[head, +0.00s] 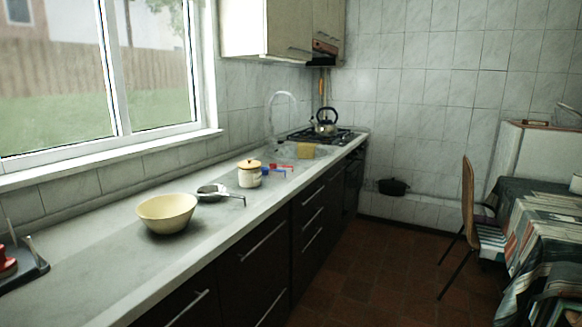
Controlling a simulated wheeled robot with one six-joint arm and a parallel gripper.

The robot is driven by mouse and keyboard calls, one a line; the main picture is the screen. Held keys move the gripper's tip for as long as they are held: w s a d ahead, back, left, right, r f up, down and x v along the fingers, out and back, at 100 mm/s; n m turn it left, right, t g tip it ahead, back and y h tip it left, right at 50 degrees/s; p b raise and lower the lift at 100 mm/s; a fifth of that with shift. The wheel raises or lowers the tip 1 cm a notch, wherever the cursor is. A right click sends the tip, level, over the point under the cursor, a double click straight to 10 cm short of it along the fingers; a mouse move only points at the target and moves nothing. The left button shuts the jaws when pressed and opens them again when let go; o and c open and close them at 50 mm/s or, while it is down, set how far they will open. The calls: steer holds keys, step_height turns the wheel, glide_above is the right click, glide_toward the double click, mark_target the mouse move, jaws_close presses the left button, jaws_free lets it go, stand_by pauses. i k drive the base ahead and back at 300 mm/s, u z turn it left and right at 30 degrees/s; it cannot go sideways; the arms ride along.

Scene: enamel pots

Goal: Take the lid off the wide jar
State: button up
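The wide jar (249,179) is a cream, short, round pot standing upright on the counter, right of the middle of its length. Its yellowish lid (249,165) with a small knob sits on top of it. My gripper is not in view.
On the counter (100,285), a cream bowl (167,212) and a small metal pan or strainer (212,192) with a handle stand left of the jar. Small blue and red items (280,169) lie close on its right. A yellow block (305,151) and a kettle (326,122) are farther back. A chair (480,226) stands right; the floor between is clear.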

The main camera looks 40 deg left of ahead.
mark_target(249, 164)
steer(key=u, duration=0.2)
steer(key=i, duration=1.15)
steer(key=u, duration=0.7)
steer(key=i, duration=1.35)
steer(key=u, duration=1.65)
steer(key=i, duration=0.85)
steer(key=u, duration=0.9)
